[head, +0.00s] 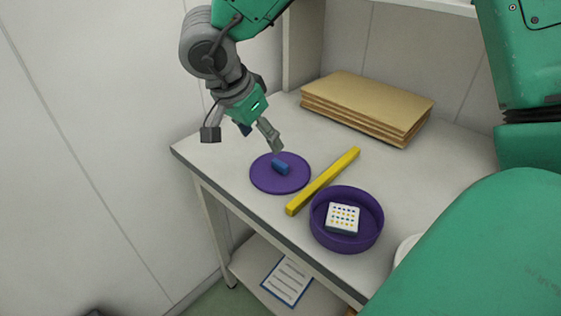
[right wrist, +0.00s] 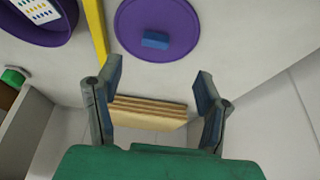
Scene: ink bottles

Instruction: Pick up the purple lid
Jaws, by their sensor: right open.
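The purple lid (head: 262,182) is a flat round disc lying on the table, with a blue block-shaped handle (head: 280,167) standing on it. In the right wrist view the lid (right wrist: 182,25) shows beyond the fingertips, with its blue handle (right wrist: 155,40) between the line of the two fingers. My right gripper (head: 261,140) is open and empty, above the table just behind the lid, and apart from it. In the right wrist view its two fingers (right wrist: 158,72) stand wide apart. My left gripper is not in view.
A yellow bar (head: 323,181) lies right of the lid. A purple round container (head: 375,222) holds a white dotted block (head: 343,218). Stacked brown boards (head: 368,100) lie at the back. A clipboard (head: 287,280) lies on the lower shelf. The wrist view shows a green-capped brown bottle (right wrist: 10,85).

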